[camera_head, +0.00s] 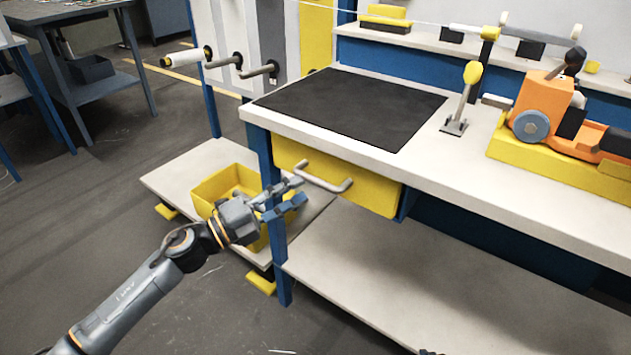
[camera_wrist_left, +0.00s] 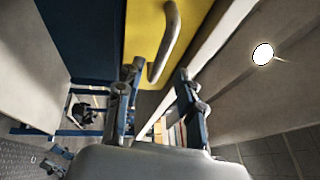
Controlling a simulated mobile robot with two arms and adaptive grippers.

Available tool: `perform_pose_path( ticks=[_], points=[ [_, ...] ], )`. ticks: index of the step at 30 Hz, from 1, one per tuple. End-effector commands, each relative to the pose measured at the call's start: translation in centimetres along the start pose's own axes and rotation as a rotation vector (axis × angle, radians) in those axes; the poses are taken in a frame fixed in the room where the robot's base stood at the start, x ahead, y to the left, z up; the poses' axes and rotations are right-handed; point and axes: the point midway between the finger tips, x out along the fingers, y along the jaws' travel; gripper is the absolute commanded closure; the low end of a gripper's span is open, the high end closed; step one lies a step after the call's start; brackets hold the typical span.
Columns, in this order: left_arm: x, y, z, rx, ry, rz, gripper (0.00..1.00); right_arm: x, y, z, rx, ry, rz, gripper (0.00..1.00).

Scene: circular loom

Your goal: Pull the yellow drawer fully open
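The yellow drawer (camera_head: 372,192) sits under the worktop, and its front looks about flush with the bench, so it appears shut. Its grey bar handle (camera_head: 330,186) stands out from the front. My left gripper (camera_head: 299,191) is open and empty just by the handle's left end. In the left wrist view the yellow front (camera_wrist_left: 143,33) and the curved handle (camera_wrist_left: 171,42) lie ahead. The handle's near end shows between the two spread fingers (camera_wrist_left: 158,78) of the left gripper; I cannot tell whether they touch it. My right gripper is not seen.
A blue bench leg (camera_head: 272,200) stands close behind my left gripper. A yellow bin (camera_head: 208,190) sits on a low shelf at left. The white worktop (camera_head: 455,165) overhangs the drawer, and a wide lower shelf (camera_head: 390,285) lies below with clear space.

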Motion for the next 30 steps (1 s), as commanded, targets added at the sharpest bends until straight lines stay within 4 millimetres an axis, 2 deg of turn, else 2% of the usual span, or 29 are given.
perform_pose_path(
  ticks=[3,9,21,23,27,30],
  points=[
    [2.4,-0.1,0.0,0.001,0.001,-0.003,0.63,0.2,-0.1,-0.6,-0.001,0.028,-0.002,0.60],
    [4.9,0.0,0.0,0.001,-0.001,-0.001,0.63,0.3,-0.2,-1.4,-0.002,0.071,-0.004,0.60],
    [5.7,0.0,0.1,0.000,-0.002,0.000,0.63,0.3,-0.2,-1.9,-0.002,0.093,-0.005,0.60],
    [5.7,0.0,0.1,0.000,-0.002,0.000,0.73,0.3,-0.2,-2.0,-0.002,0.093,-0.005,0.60],
    [5.6,0.0,0.1,0.000,-0.002,0.000,1.00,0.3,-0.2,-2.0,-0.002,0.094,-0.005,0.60],
    [5.6,0.0,0.0,0.000,-0.002,0.000,1.00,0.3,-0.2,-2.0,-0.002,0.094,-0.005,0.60]
  ],
)
